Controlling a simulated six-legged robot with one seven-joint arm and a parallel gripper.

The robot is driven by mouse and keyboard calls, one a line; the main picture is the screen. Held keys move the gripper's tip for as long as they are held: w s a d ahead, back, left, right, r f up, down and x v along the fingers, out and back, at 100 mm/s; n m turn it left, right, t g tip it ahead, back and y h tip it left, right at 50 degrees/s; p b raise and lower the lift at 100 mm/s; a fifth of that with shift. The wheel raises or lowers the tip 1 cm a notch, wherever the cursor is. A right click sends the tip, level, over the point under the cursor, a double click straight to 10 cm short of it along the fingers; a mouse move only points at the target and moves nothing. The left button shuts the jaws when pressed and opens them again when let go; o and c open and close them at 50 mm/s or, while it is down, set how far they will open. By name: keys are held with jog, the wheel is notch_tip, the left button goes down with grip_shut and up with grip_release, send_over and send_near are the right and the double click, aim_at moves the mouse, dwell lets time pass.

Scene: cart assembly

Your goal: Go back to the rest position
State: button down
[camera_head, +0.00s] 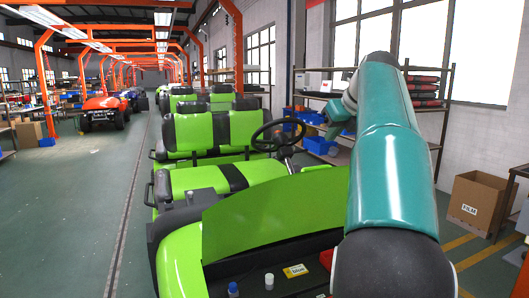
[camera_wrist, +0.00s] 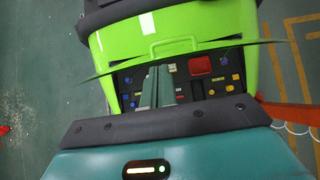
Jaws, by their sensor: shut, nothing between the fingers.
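My gripper (camera_wrist: 158,84) shows in the wrist view with its two fingers together and nothing between them. It is over the dark front compartment (camera_wrist: 124,79) of a green cart, apart from the small parts there as far as I can tell. In the head view my teal arm reaches forward on the right, and my fingertips cannot be made out. The green cart (camera_head: 183,262) stands directly in front of me, with its green panel (camera_head: 275,212) raised behind the compartment.
The compartment holds a yellow card (camera_head: 295,271), a blue-capped bottle (camera_head: 233,289) and a red item (camera_wrist: 200,66). A steering wheel (camera_head: 264,143) rises behind the panel. A cardboard box (camera_head: 478,207) and a shelf (camera_head: 437,125) stand at right. The left aisle floor (camera_head: 75,215) is clear.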

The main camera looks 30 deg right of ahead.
jog(key=shift+w, duration=0.1)
jog(key=s+a+f+n+y, duration=0.1)
jog(key=a+f+n, duration=0.3)
jog(key=a+n, duration=0.3)
jog(key=s+a+f+n+g, duration=0.1)
jog(key=a+f+n, duration=0.3)
jog(key=a, duration=0.5)
jog(key=s+a+f+n+y, duration=0.1)
jog(key=a+f+n, duration=0.2)
jog(key=a+n, duration=0.45)
jog(key=s+a+f+n+g, duration=0.1)
jog(key=s+a+f+n, duration=0.6)
jog(key=a+f+n, duration=0.1)
jog(key=s+a+f+n, duration=0.6)
jog(key=a+f+n, duration=0.3)
jog(key=f+n, duration=0.2)
jog(key=shift+s+f+n+g, duration=0.3)
jog(key=shift+s+n+g, duration=0.1)
jog(key=shift+n, duration=0.15)
jog(key=shift+a, duration=0.2)
